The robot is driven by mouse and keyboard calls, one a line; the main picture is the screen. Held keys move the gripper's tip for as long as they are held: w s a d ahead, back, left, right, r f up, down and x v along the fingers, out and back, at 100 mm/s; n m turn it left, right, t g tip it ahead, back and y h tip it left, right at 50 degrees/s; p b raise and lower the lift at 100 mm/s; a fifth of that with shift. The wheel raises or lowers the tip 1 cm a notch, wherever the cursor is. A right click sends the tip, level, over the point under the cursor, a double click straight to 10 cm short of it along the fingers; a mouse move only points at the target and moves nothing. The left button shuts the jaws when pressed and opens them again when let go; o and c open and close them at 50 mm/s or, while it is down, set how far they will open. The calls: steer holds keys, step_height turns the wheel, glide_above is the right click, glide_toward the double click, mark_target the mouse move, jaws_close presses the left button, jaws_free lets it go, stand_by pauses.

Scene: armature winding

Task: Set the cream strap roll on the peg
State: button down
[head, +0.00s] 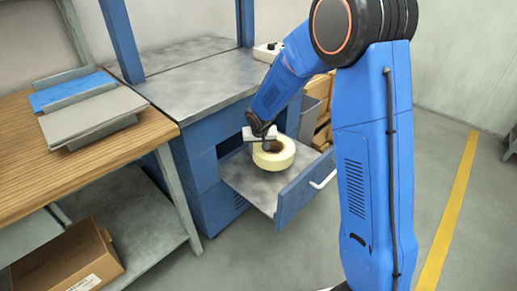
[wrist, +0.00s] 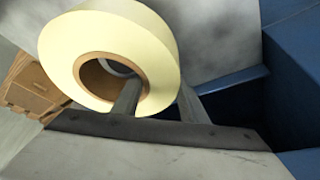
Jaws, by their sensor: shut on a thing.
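The cream strap roll (head: 274,164) is a thick pale ring with a brown core, in or just above the open drawer (head: 243,183). In the wrist view the roll (wrist: 112,30) fills the upper middle. One finger of my gripper (wrist: 158,100) goes into the core hole and the other is outside the rim, so the jaws are shut on the roll's wall. I cannot tell whether the roll touches the drawer floor. I cannot make out the peg in either view.
The drawer's blue front with a white handle (head: 323,180) stands out from the blue cabinet (head: 197,160). A metal worktop (head: 195,75) is above it. A wooden bench (head: 80,130) with grey and blue plates is at left. A cardboard box (head: 68,262) sits below it.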

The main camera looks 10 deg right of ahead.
steer(key=shift+f, duration=0.25)
steer(key=c, duration=1)
jaws_free()
steer(key=shift+s, duration=0.1)
steer(key=v, duration=1.7)
steer(key=shift+r, duration=0.15)
steer(key=shift+s, duration=0.1)
